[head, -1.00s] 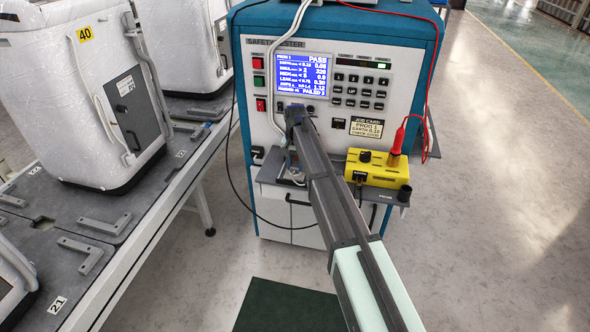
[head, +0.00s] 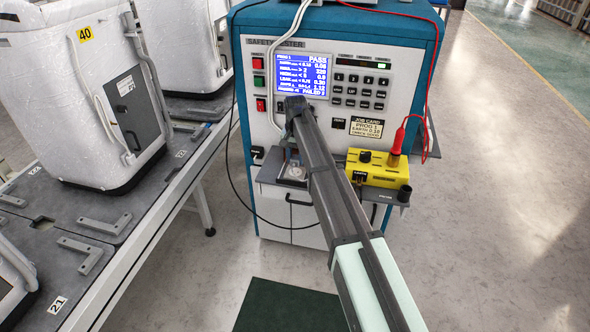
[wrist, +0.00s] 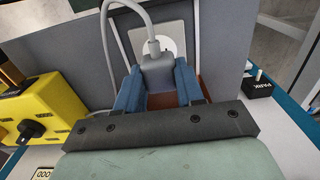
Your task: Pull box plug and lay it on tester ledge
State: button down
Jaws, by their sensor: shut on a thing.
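My gripper (wrist: 157,84) is shut on a grey plug (wrist: 158,72), with a blue finger on each side of it and a pale cable rising from its back. In the head view my gripper (head: 291,151) is low in front of the tester (head: 330,125), over the left part of its ledge. The ledge (head: 389,193) runs along the tester's front.
A yellow box (head: 385,172) with a knob and a red probe (head: 396,145) stands on the ledge at right. A black lead and a red lead hang around the tester. A bench (head: 120,245) with wrapped units (head: 75,110) is at left.

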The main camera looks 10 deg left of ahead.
jog(key=shift+r, duration=1)
jog(key=shift+d, duration=0.1)
jog(key=d+r, duration=0.3)
jog(key=d, duration=0.9)
jog(key=shift+s+a+f, duration=0.1)
jog(key=shift+s+f, duration=0.05)
jog(key=shift+f, duration=2.15)
jog(key=shift+s+f, duration=0.1)
jog(key=shift+f, duration=2.2)
jog(key=shift+f, duration=0.4)
jog(key=c, duration=0.7)
grip_release()
